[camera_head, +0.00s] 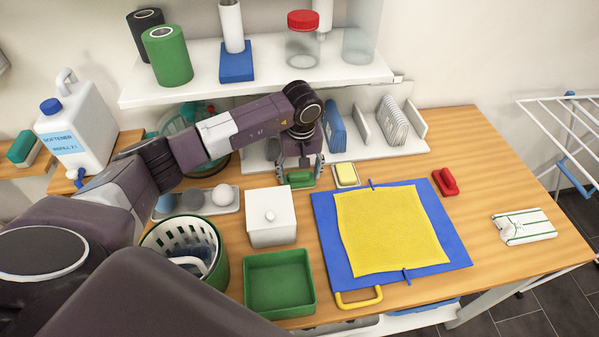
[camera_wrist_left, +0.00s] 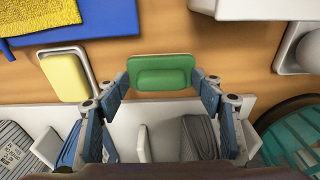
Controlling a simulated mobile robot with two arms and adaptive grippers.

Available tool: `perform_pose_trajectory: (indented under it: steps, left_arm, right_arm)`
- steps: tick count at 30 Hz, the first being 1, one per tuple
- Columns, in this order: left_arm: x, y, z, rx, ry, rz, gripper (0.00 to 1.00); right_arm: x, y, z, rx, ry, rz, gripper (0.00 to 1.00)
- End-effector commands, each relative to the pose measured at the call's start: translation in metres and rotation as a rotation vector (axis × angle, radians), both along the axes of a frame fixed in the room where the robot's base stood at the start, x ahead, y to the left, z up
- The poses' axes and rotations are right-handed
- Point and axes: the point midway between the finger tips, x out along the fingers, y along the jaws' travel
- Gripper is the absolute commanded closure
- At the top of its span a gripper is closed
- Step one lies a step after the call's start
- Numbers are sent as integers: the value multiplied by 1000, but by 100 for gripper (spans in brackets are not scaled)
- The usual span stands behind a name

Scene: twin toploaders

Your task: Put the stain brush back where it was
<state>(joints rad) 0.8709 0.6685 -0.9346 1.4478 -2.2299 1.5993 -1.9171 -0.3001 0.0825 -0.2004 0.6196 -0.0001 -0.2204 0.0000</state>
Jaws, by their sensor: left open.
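A green block with a raised grip (camera_head: 300,180), which looks like the stain brush, lies on the wooden table behind the white lidded box and beside the yellow sponge. In the left wrist view it (camera_wrist_left: 160,72) sits between the fingertips. My right gripper is not in view.
A yellow sponge (camera_head: 346,172) in a dish lies just right of the gripper. Behind stands a white divided rack (camera_head: 412,135). In front are the white box (camera_head: 270,222), green tray (camera_head: 279,286) and blue board (camera_head: 452,245). A red object (camera_head: 445,181) lies further right. A shelf (camera_head: 270,75) overhangs the back.

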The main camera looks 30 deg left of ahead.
Motion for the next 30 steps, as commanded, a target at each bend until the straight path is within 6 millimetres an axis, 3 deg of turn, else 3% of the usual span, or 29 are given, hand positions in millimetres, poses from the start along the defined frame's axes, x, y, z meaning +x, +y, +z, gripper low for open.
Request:
perform_pose_trajectory:
  steps: [5, 18, 30]
  left_arm:
    - [1, 0, 8, 0, -3, 0, 38]
    - [-6, -5, 72, 0, -2, 1, 38]
    - [-7, -5, 78, 0, 0, 0, 38]
  right_arm:
    - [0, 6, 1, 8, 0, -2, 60]
    - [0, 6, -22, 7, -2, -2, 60]
    - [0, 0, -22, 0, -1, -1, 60]
